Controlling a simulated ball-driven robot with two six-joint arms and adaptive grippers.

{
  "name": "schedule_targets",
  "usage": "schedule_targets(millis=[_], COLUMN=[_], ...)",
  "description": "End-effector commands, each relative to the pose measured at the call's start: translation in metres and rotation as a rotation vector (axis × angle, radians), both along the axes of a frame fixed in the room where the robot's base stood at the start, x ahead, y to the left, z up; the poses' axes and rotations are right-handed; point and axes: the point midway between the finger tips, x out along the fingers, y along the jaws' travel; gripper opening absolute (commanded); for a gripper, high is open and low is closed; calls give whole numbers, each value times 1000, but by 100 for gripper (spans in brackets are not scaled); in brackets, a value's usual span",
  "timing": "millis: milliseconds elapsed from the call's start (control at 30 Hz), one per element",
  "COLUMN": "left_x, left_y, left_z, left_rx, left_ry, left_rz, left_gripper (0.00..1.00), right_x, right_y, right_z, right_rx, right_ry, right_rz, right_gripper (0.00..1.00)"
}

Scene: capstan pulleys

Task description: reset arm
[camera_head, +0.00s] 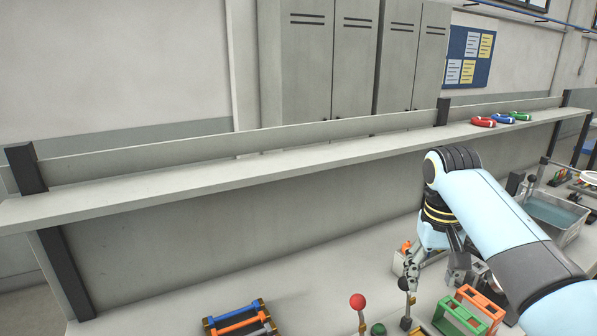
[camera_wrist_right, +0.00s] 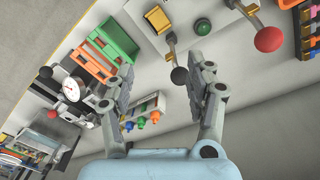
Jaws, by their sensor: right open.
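My right gripper (camera_head: 432,284) hangs over the workbench, pointing down, at the lower right of the head view. A lever with a black ball (camera_wrist_right: 179,75) shows near the right-hand finger in that view; I cannot tell the exact gap. The lever's black ball also shows in the head view (camera_head: 403,284), just left of the gripper. My right arm hides part of the bench behind it. My left gripper is in neither view.
A red-ball lever (camera_head: 357,301) and green button (camera_head: 378,329) stand left of the gripper. Green (camera_head: 452,313) and orange (camera_head: 483,303) racks stand close at right. A liquid-filled tray (camera_head: 556,214) lies farther right. A long shelf (camera_head: 250,166) runs behind. The left bench is mostly clear.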

Motion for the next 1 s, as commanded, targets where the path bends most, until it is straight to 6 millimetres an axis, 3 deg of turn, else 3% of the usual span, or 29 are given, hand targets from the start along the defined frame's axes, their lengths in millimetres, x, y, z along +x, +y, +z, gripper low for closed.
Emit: schedule_targets(millis=[33,167,300,400,600,900,1000], left_x=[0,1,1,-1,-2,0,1], left_y=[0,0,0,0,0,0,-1], left_z=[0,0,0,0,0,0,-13], left_rx=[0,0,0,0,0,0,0], left_ry=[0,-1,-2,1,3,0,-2], left_rz=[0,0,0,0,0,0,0], left_gripper=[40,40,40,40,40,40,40], right_x=[-22,-89,-157,-190,-241,-298,-291], right_y=[-2,-4,-2,0,6,14,12], right_z=[-15,-37,-37,-30,-10,28,-8], right_rx=[-5,-23,-39,-44,-50,-51,-50], right_ry=[-8,-69,-132,-165,-211,-265,-254], right_rz=[13,71,137,172,224,290,288], right_gripper=[55,55,55,55,55,55,55])
